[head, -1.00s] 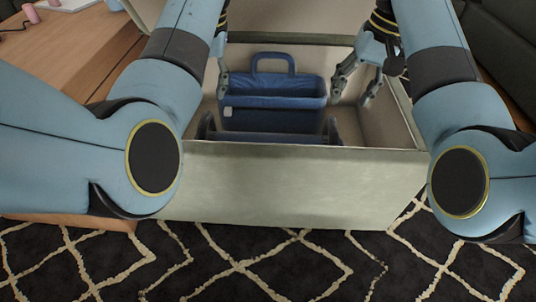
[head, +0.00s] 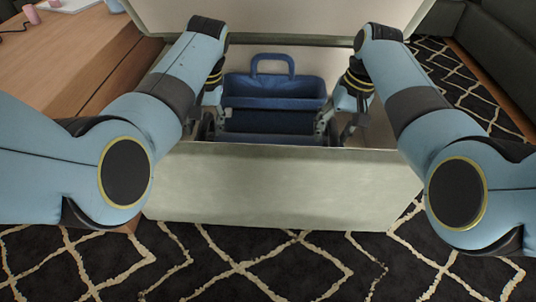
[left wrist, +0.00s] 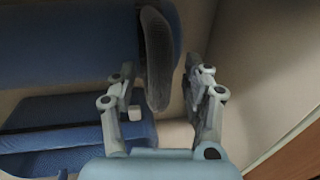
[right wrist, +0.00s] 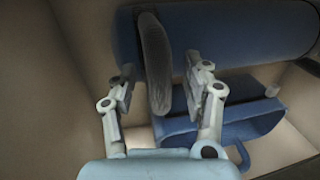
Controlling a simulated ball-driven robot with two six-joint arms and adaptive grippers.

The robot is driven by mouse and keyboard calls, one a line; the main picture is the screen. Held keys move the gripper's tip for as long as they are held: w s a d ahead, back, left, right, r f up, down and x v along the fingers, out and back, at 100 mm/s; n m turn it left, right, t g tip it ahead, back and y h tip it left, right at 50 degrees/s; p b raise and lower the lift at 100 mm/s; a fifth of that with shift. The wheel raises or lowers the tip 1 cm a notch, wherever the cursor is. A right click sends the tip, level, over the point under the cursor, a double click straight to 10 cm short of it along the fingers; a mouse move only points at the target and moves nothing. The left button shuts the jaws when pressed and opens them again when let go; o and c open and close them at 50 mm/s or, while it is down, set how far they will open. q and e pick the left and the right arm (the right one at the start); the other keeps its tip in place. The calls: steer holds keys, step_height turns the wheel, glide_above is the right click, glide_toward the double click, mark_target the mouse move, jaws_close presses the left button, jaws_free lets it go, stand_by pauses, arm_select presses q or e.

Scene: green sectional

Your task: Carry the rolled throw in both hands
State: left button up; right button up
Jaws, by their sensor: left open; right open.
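The rolled throw (head: 270,139) is a blue roll lying crosswise in an open pale box, just behind its front wall, which partly hides it. It shows as a blue cylinder in the left wrist view (left wrist: 60,45) and the right wrist view (right wrist: 240,35). A dark grey loop stands at each end, the left one (left wrist: 158,60) and the right one (right wrist: 156,62). My left gripper (head: 209,126) is open, its fingers on either side of the left loop. My right gripper (head: 334,127) is open, its fingers on either side of the right loop. Contact is unclear.
A blue basket (head: 275,103) with an upright handle stands behind the roll in the box. The box's front wall (head: 285,185) rises before it and its raised lid (head: 285,18) is behind. A wooden table (head: 75,55) is at left, a dark green sofa (head: 492,50) at right.

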arm_select(q)
jaws_close()
arm_select(e)
jaws_close()
arm_select(q)
steer(key=shift+w+r, duration=0.1)
arm_select(e)
steer(key=shift+w+r, duration=0.1)
stand_by(0.3)
